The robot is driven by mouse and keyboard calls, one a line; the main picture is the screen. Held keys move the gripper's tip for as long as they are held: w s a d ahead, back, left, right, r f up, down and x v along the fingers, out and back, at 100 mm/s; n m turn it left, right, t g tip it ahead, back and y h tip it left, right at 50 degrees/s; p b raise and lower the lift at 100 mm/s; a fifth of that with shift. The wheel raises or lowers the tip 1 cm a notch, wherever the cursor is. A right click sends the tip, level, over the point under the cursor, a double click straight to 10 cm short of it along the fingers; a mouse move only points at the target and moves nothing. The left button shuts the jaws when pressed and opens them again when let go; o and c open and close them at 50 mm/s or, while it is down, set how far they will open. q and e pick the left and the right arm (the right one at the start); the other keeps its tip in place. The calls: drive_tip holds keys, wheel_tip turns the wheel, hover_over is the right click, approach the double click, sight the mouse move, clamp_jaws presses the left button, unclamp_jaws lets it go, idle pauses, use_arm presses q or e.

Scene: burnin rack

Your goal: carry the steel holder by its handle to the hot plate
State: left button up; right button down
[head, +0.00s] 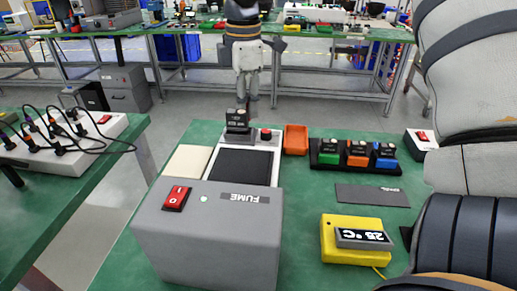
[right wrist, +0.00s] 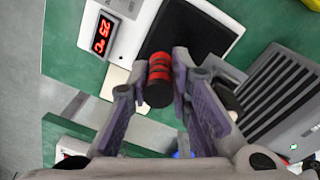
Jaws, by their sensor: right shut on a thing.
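The hot plate (head: 243,166) is white with a square black top and stands on the green table behind the grey FUME box. In the right wrist view its black top (right wrist: 205,32) lies beside a red "25 °C" display (right wrist: 105,35). My right gripper (head: 246,103) reaches down over the far end of the hot plate. In the wrist view my right gripper (right wrist: 160,85) is shut on the red-and-black handle (right wrist: 160,66) of the steel holder. The handle's end faces the camera. I cannot make out the steel part of the holder. My left gripper is out of view.
The grey FUME box (head: 208,235) stands close in front of the hot plate. A cream pad (head: 187,161) lies to its left. An orange tray (head: 296,139), a black rack (head: 325,158) of coloured blocks and a yellow thermometer (head: 340,253) stand to the right.

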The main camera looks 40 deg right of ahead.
wheel_tip(320, 180, down, 10)
drive_tip(key=shift+w+a+r, duration=0.15)
drive_tip(key=shift+r, duration=0.1)
drive_tip(key=shift+f, duration=0.1)
drive_tip(key=c, duration=1.5)
unclamp_jaws()
drive_tip(key=shift+o, duration=0.2)
drive_tip(key=r, duration=1.2)
drive_tip(key=shift+s+r, duration=0.15)
drive_tip(key=shift+s, duration=0.1)
